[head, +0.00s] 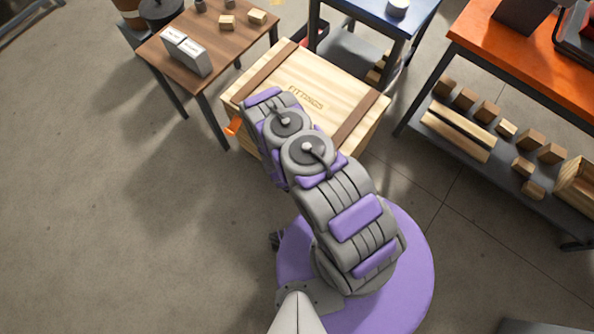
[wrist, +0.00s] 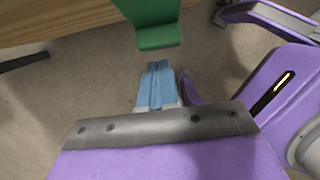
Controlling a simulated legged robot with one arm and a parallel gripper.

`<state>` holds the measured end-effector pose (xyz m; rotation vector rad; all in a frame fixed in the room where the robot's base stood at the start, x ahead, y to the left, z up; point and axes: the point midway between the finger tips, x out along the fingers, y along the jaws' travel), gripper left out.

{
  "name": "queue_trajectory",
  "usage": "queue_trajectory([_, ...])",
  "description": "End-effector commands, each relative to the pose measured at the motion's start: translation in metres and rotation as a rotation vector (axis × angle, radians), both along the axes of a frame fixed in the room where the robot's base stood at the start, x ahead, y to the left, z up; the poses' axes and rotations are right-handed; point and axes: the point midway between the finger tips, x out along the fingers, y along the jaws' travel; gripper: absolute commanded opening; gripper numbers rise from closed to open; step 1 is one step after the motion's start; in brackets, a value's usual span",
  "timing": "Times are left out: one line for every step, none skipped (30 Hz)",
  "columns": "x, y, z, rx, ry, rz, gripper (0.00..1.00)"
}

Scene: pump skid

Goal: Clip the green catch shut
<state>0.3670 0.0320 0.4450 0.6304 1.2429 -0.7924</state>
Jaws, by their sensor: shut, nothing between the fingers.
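The green catch (wrist: 158,28) shows at the top middle of the wrist view, with a wide flat lower lip. Its upper part runs out of the picture, so I cannot tell how it sits on its mount. My gripper (wrist: 159,67) has its light blue fingers together and empty, pointing at the catch's lower edge. A small gap shows between fingertips and catch in the picture; the true distance is unclear. In the head view the wooden crate (head: 308,93) marked FITTINGS lies beyond my arm. The catch and my gripper are hidden there.
An orange part (head: 234,126) sticks out from the crate's left side. A brown table (head: 212,30) with boxes and blocks stands left of the crate, a blue-topped table (head: 375,12) behind it. An orange bench (head: 530,60) with a loaded lower shelf is right. Floor at left is clear.

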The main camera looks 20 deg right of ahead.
Motion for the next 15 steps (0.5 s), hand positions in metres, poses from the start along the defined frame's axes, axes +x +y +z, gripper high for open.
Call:
queue_trajectory([-0.0008, 0.003, -0.003, -0.017, -0.009, 0.005, 0.0])
queue_trajectory([-0.0001, 0.0013, -0.0017, -0.012, -0.009, 0.001, 0.0])
queue_trajectory([0.0001, 0.0009, -0.0013, -0.012, -0.008, -0.001, 0.0])
queue_trajectory([0.0002, 0.001, -0.0011, -0.012, -0.008, -0.001, 0.0])
queue_trajectory([0.0003, 0.0011, -0.001, -0.012, -0.008, -0.001, 0.0])
queue_trajectory([0.0003, 0.0012, -0.001, -0.012, -0.008, -0.001, 0.0])
queue_trajectory([0.0003, 0.0012, -0.001, -0.012, -0.007, 0.0, 0.0])
queue_trajectory([0.0003, 0.0013, -0.0008, -0.011, -0.008, 0.0, 0.0])
queue_trajectory([0.0004, 0.0013, -0.0003, -0.011, -0.008, 0.0, 0.0])
queue_trajectory([0.0006, 0.0013, 0.0004, -0.011, -0.008, 0.0, 0.0])
queue_trajectory([0.0005, 0.0013, 0.0011, -0.011, -0.008, -0.001, 0.0])
queue_trajectory([0.0007, 0.0013, 0.0024, -0.011, -0.008, -0.001, 0.0])
queue_trajectory([0.0008, 0.0013, 0.0036, -0.011, -0.008, -0.001, 0.0])
queue_trajectory([0.0007, 0.0012, 0.0049, -0.011, -0.008, -0.001, 0.0])
queue_trajectory([0.0009, 0.0013, 0.0068, -0.011, -0.008, -0.001, 0.0])
